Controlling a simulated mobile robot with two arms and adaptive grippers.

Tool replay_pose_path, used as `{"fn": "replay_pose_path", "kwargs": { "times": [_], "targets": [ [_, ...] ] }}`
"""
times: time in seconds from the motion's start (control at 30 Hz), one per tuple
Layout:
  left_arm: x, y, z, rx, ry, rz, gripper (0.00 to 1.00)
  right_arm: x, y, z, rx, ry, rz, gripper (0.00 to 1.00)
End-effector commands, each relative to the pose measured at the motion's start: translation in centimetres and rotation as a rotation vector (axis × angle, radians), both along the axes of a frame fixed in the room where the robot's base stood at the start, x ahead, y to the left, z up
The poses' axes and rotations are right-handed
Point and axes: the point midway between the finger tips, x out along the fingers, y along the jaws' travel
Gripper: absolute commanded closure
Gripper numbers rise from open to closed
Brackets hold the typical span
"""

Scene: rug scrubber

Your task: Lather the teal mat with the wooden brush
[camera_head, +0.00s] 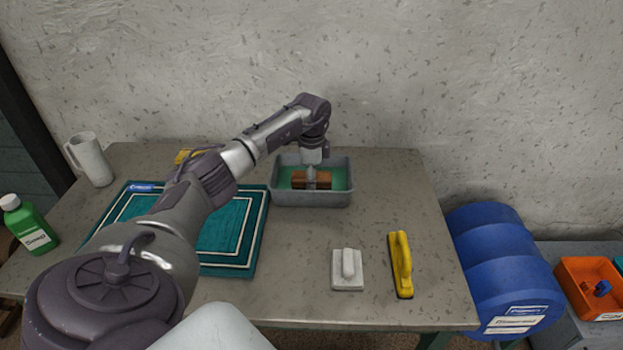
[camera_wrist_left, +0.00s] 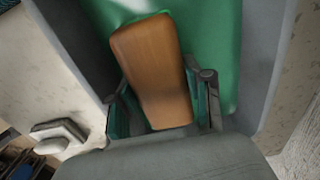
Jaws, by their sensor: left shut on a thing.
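The teal mat (camera_head: 232,228) with white border lines lies flat on the left half of the table, partly hidden behind my left arm. A grey tub (camera_head: 312,197) holding green liquid (camera_head: 341,177) stands to the right of the mat's far corner. My left gripper (camera_head: 311,184) reaches down into the tub and is shut on the wooden brush (camera_head: 297,179). In the left wrist view the brush's brown wooden block (camera_wrist_left: 152,70) sits between the fingers over the green liquid (camera_wrist_left: 214,50). Its bristles are hidden. My right gripper is not in view.
A white scrubber (camera_head: 347,271) and a yellow-handled brush (camera_head: 401,264) lie at the table's front right. A white jug (camera_head: 90,159) and a green bottle (camera_head: 30,224) stand at the left. The table right of the tub is clear.

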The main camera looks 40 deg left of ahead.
Motion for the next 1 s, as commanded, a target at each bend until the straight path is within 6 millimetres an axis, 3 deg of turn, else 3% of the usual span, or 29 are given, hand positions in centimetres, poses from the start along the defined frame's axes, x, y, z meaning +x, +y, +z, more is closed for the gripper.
{"fn": "replay_pose_path", "kwargs": {
  "times": [0.47, 1.0],
  "targets": [
    [0.0, 0.0, 0.5, 0.0, -0.001, 0.0, 0.94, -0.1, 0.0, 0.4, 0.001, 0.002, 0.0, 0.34],
    [0.0, 0.0, 6.9, 0.0, -0.001, 0.0, 0.94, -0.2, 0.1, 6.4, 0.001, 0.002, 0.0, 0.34]
  ]
}}
